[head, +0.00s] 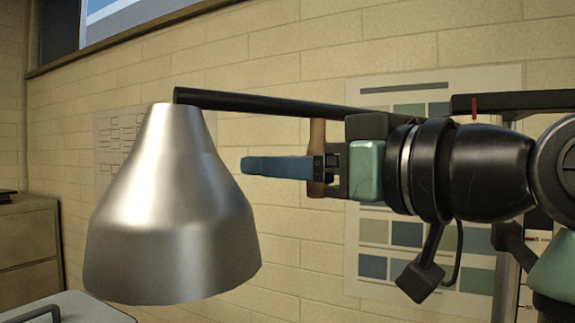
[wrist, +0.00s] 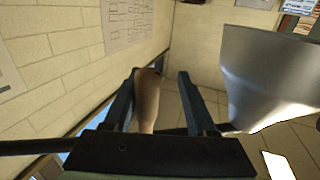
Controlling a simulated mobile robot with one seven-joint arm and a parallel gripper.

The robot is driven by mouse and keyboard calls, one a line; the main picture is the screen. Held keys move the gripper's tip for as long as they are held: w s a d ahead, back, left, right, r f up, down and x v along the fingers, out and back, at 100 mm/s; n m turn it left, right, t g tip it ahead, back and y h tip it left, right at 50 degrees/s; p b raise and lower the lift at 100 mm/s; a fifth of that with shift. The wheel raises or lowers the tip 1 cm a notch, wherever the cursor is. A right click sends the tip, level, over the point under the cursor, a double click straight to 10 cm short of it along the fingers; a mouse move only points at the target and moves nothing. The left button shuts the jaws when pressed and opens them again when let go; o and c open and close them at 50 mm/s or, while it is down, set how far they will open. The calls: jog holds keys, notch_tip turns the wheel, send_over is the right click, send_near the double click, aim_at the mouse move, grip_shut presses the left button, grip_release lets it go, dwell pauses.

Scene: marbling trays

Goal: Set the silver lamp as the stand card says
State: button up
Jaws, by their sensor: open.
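The silver lamp (head: 170,225) is a bell-shaped metal shade hanging from the end of a dark rod (head: 270,103), its mouth facing down. It also shows at the right in the wrist view (wrist: 265,85). A wooden handle (head: 317,140) stands upright by the rod. My gripper (head: 245,166) is open at the handle, right of the shade. In the wrist view the handle (wrist: 147,98) is between the two fingers, closer to the left one. A dark bar with a red mark (head: 474,105) and part of a scale (head: 540,240) show at right, partly hidden. I cannot make out a stand card.
A colour-swatch chart (head: 375,230) and a diagram sheet (head: 112,135) hang on the pale brick wall. A drawer cabinet (head: 28,235) stands at left. A light lid or tray with a dark handle (head: 75,308) is at the lower left.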

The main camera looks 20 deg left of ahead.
jog(key=shift+d, duration=0.15)
dwell(0.4)
jog(key=b+v, duration=0.5)
jog(key=v, duration=0.8)
jog(key=w+f+m+t+h, duration=0.5)
jog(key=w+m+t+h, duration=0.3)
jog(key=t, duration=0.4)
jog(key=s+m+t+h, duration=0.4)
jog(key=s+t+h, duration=0.3)
jog(key=s, duration=0.3)
jog(key=shift+s+d+r+m+t+h, duration=0.35)
jog(key=shift+s+d+m+h, duration=0.1)
jog(key=shift+h, duration=0.15)
